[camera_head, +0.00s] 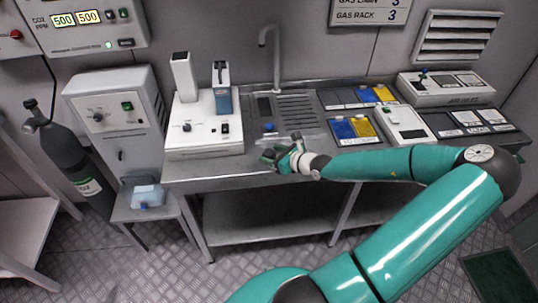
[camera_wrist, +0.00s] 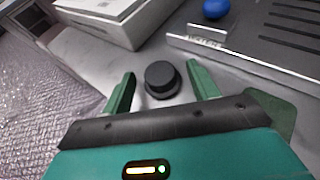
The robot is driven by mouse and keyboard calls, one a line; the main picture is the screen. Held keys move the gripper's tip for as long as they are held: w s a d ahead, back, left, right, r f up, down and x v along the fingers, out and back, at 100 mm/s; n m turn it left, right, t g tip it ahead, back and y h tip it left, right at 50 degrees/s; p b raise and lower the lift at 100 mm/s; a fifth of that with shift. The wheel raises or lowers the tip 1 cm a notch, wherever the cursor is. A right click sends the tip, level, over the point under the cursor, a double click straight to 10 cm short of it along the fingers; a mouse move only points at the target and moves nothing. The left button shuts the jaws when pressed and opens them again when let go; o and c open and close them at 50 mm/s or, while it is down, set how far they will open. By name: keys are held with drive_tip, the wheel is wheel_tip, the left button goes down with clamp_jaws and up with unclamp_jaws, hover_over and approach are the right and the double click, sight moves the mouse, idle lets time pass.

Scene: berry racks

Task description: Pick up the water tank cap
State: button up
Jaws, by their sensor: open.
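A black round cap (camera_wrist: 161,78), which looks like the water tank cap, stands on the metal bench in the wrist view. It has a wider base and a flat top. My gripper (camera_wrist: 160,72) is open, with one green finger on each side of the cap and a visible gap to both. In the head view my gripper (camera_head: 276,156) is low over the bench's front edge, before the sink. I cannot make out the cap there.
A white device (camera_head: 205,138) stands left of my gripper. A drainboard (camera_wrist: 250,40) labelled WATER and a blue knob (camera_wrist: 216,8) lie beyond it. Blue and yellow trays (camera_head: 352,132) are to the right. A clear container (camera_head: 148,195) sits on a low stool.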

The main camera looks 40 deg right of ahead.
drive_tip(key=shift+c, duration=0.4)
drive_tip(key=c, duration=0.8)
drive_tip(key=shift+r, duration=0.15)
drive_tip(key=shift+r, duration=0.55)
drive_tip(key=s+a+r, duration=0.1)
drive_tip(key=s+r, duration=0.3)
drive_tip(key=s+a+r, duration=0.1)
drive_tip(key=s+r, duration=0.2)
drive_tip(key=s, duration=0.2)
drive_tip(key=s+a+r, duration=0.2)
drive_tip(key=s+r, duration=0.2)
drive_tip(key=shift+s+r, duration=0.2)
drive_tip(key=shift+r, duration=0.1)
